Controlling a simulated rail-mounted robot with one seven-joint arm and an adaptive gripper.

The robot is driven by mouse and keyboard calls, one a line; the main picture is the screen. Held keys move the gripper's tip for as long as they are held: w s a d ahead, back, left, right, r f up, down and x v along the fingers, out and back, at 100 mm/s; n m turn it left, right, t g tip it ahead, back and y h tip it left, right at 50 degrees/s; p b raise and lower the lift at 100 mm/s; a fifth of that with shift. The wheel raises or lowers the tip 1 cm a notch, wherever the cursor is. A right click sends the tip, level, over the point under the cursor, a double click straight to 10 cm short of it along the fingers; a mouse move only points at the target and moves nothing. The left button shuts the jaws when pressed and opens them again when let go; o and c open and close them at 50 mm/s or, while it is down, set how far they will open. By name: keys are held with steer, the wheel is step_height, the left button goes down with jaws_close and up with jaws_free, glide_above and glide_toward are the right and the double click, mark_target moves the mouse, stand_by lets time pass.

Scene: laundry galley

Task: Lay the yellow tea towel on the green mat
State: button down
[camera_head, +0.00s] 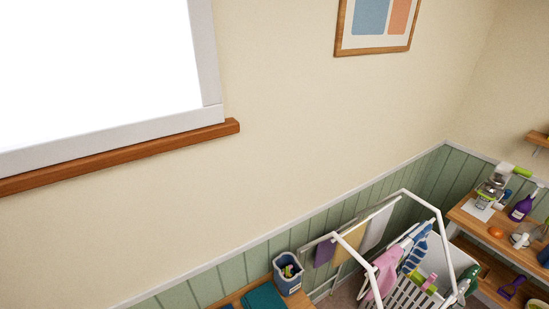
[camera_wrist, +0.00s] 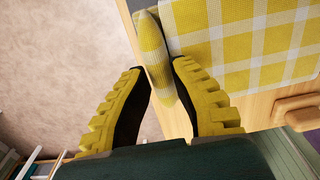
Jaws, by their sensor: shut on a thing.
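The yellow tea towel (camera_wrist: 235,42), with white checks, shows at the upper right of the wrist view. It lies over a pale wooden surface, and part of it stands up as a narrow fold. My gripper (camera_wrist: 158,72) has yellow ridged fingers and is shut on this fold, which runs between the fingertips. My gripper is not in the head view. No green mat can be made out for certain. A flat dark teal item (camera_head: 264,297) lies on a wooden top at the bottom of the head view, cut off by the frame edge.
A blue-grey bin (camera_head: 288,275) with small items stands beside the teal item. A white drying rack (camera_head: 425,203) with hanging cloths stands right of it, by a white basket. Wooden shelves (camera_head: 475,222) with bottles are at far right. A wooden piece (camera_wrist: 297,112) is near my right finger.

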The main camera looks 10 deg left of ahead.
steer(key=w+a+r+n+p, duration=0.2)
steer(key=w+a+r+n, duration=0.2)
steer(key=r, duration=0.3)
steer(key=w+a+r+n+p, duration=0.2)
steer(key=w+a+r+n, duration=0.2)
steer(key=r, duration=0.3)
steer(key=shift+w+a+n, duration=0.25)
steer(key=shift+w+n, duration=0.05)
steer(key=shift+w, duration=0.15)
steer(key=shift+r, duration=0.1)
